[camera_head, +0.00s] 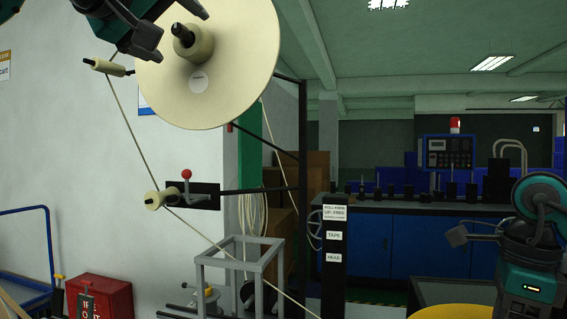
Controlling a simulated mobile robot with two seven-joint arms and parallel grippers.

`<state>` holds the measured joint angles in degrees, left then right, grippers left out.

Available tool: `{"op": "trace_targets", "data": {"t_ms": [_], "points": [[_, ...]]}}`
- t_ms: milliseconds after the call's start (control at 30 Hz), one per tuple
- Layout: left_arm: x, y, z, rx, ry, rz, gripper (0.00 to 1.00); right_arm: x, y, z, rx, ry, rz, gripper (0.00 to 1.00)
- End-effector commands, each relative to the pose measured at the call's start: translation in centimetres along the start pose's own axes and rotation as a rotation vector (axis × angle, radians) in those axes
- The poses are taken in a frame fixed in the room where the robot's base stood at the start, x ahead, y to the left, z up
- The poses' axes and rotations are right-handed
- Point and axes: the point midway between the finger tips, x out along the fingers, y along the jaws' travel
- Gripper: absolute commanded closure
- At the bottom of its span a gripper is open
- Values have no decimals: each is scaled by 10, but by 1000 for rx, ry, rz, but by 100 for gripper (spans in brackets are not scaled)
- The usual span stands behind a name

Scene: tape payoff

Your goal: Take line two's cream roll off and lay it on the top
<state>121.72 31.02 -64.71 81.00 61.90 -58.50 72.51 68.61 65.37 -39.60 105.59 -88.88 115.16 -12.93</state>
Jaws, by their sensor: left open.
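A large cream roll (240,70) hangs face-on on a dark spindle at the upper left, its top cut off by the picture edge. A cream strand runs from the roll area past guide rollers (107,67) and down to the right. My left gripper (168,25) is open in front of the roll's upper left, close to the hub; I cannot tell whether it touches. My right arm shows at the right edge, away from the roll; its gripper (458,235) is unclear.
A red-knobbed lever (187,176) and a lower roller (153,200) sit below the roll. A grey open frame (240,260) stands beneath. A labelled black post (334,270) and blue cabinets (400,245) stand to the right. A yellow round surface (450,311) shows at the bottom.

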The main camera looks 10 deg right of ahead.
Motion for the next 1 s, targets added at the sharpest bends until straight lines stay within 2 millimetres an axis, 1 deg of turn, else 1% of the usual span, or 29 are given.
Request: {"op": "trace_targets", "data": {"t_ms": [33, 300, 500, 700, 1000], "points": [[7, 2, -2, -1, -3, -1, 6, -8, 0, 1, 0, -2, -2, 88], [37, 2, -2, -1, -3, -1, 6, -26, 0, 3, 0, -2, -2, 88], [53, 2, -2, 0, -1, 0, 6, -36, 0, 4, 0, -2, -2, 88], [60, 0, -1, 1, 3, 0, 6, -39, 0, 5, 0, -2, -2, 88], [61, 0, -2, 2, 6, 1, 7, -39, 0, 5, 0, -2, -2, 88]]}}
